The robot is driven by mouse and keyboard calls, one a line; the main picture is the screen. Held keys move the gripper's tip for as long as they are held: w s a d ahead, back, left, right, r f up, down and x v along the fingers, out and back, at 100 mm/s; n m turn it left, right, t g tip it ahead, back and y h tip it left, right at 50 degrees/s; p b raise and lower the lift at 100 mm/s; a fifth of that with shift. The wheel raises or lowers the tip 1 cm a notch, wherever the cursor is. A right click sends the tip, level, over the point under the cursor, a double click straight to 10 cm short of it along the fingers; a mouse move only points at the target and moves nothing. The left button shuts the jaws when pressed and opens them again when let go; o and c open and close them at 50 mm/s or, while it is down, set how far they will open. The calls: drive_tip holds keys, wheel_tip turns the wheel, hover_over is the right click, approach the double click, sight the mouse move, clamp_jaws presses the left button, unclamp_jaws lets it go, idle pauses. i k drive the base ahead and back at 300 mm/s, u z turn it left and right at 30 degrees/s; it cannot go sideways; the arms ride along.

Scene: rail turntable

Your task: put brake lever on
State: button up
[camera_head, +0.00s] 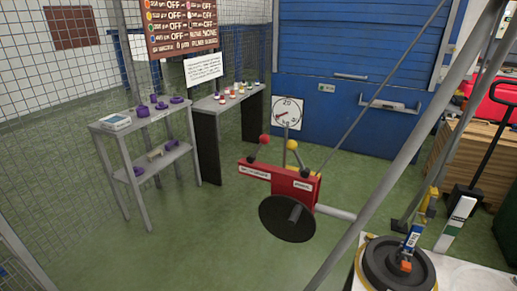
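Two ball-ended levers stand on a red box (290,184) in the middle of the view. The left lever has a red ball (264,139) and the right one a yellow ball (292,145). White labels on the box are too small to read. A blue upright piece (412,238) with a white label and an orange foot (405,266) stands over a black wheel (390,262) at the lower right. I cannot tell which of these is the brake lever. My gripper is not in view.
A sign board (182,26) shows several OFF entries. A round dial (287,113) stands behind the red box, and a black disc (287,218) hangs in front. Grey shelving (128,175) with purple parts stands left. Slanting grey bars cross the right side. Green floor is clear at lower left.

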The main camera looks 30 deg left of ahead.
sight(264, 139)
drive_tip(key=u, duration=2.5)
drive_tip(key=i, duration=1.7)
drive_tip(key=z, duration=3.55)
